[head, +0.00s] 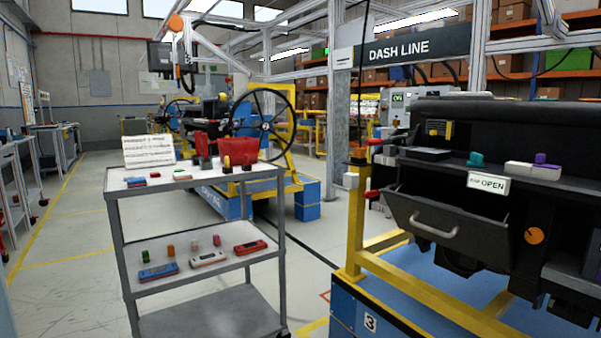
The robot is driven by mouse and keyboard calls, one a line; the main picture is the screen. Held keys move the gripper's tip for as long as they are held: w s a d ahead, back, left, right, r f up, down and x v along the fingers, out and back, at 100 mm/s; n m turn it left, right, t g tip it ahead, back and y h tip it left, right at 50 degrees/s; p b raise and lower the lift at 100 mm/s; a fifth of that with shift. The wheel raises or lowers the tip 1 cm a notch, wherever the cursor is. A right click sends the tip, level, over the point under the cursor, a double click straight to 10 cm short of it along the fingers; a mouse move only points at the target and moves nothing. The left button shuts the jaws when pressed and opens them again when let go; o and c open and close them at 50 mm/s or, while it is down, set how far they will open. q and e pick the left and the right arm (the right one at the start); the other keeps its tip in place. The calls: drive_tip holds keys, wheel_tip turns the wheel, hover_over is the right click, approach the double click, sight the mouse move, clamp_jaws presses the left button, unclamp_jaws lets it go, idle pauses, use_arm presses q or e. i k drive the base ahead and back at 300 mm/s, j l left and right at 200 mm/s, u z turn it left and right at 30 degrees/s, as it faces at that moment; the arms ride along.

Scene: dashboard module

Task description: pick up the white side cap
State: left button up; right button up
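I cannot tell for sure which white part is the white side cap. A small white block (350,181) shows at the left end of the dashboard module (490,135), near red-tipped clamps. A flat white piece (518,168) lies on the module's ledge at the right, beside a white piece with a purple part (541,160) on it. A small white part (194,243) is on the grey cart's middle shelf. Neither of my grippers is in view.
The grey cart (197,180) carries a red bin (236,151), a paper sheet (148,151) and several small coloured parts. The yellow frame (356,235) bears the module with its open drawer (440,225). Floor is clear left of the cart.

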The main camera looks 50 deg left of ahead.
sight(186, 175)
drive_tip(key=u, duration=2.4)
drive_tip(key=i+j, duration=0.35)
drive_tip(key=j, duration=0.15)
drive_tip(key=i+j+z, duration=0.1)
drive_tip(key=i+j, duration=0.2)
drive_tip(key=j, duration=0.15)
